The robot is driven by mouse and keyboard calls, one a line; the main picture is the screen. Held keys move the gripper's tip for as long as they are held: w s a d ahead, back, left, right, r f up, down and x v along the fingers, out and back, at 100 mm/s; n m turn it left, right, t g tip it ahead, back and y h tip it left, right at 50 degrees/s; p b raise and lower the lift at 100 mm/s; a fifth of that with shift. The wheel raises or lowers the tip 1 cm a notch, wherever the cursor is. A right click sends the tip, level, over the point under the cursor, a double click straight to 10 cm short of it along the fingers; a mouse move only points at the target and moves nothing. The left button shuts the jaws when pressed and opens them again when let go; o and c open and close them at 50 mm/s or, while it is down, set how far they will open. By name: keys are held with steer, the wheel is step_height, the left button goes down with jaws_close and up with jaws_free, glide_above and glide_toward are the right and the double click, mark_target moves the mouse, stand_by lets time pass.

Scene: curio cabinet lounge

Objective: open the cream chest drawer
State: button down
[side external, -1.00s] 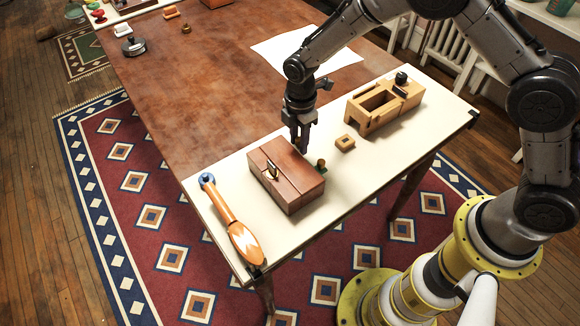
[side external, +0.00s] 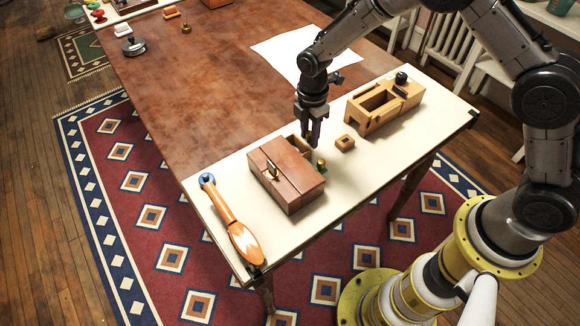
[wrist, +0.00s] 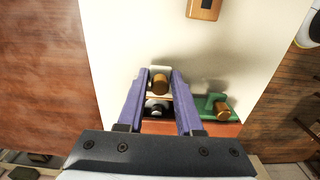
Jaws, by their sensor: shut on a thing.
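The chest is a reddish-brown wooden box (side external: 290,190) on the pale end of the table. A cream drawer (wrist: 159,70) stands partly out of its side facing my gripper. Its round brass knob (wrist: 160,86) is between my fingers. My gripper (side external: 314,142) is shut on this knob; its blue fingers (wrist: 158,76) flank it in the wrist view. Behind the front, the drawer's opening shows a dark round thing (wrist: 155,107) inside, partly hidden. Beside it is a green drawer (wrist: 212,103) with its own brass knob, seen small in the side view (side external: 321,166).
A small wooden block with a square recess (side external: 345,143) lies right of my gripper. A larger wooden box (side external: 384,102) stands behind it. An orange-handled tool (side external: 232,220) lies left of the chest. Bare pale tabletop separates the chest from the block.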

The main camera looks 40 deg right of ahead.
steer(key=shift+w+d+r, duration=0.1)
steer(key=shift+d, duration=1.1)
steer(key=shift+c, duration=2.4)
jaws_free()
